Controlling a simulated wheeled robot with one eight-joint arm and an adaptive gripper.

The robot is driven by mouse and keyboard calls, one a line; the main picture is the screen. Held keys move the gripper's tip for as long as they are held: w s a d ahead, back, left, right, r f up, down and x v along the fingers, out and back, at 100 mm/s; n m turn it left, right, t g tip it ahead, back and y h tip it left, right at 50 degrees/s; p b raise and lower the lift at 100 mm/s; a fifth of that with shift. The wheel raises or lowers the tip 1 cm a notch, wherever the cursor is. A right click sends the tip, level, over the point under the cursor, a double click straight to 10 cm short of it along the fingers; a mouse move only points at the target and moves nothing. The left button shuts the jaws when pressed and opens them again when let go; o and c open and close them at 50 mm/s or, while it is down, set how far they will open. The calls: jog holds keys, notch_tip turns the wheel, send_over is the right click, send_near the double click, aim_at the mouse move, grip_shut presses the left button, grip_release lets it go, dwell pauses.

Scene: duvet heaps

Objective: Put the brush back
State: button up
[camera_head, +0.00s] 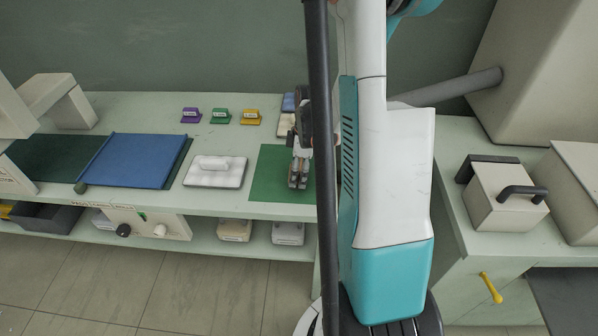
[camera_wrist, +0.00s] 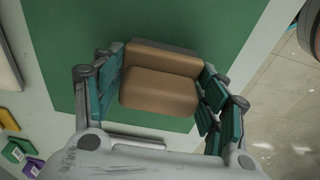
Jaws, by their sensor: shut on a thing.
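My gripper (camera_wrist: 160,105) is shut on a brown block-shaped thing with a grey edge (camera_wrist: 160,88), which I take to be the brush. The brown thing sits between the teal finger pads. In the head view my gripper (camera_head: 298,182) is pointing down over the green mat (camera_head: 266,172) on the bench. The green mat also shows beneath it in the wrist view (camera_wrist: 70,50). The held thing is mostly hidden by the fingers in the head view, and I cannot tell whether it touches the mat.
Purple (camera_head: 191,115), green (camera_head: 220,116) and yellow (camera_head: 250,117) labelled holders stand behind. A side counter holds a lidded box (camera_head: 505,197). My arm hides part of the bench.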

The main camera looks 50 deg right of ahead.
jog(key=shift+f, duration=0.1)
jog(key=o, duration=1.1)
notch_tip(320, 180, up, 12)
jog(key=s+p, duration=0.1)
jog(key=p, duration=0.3)
jog(key=shift+d, duration=0.45)
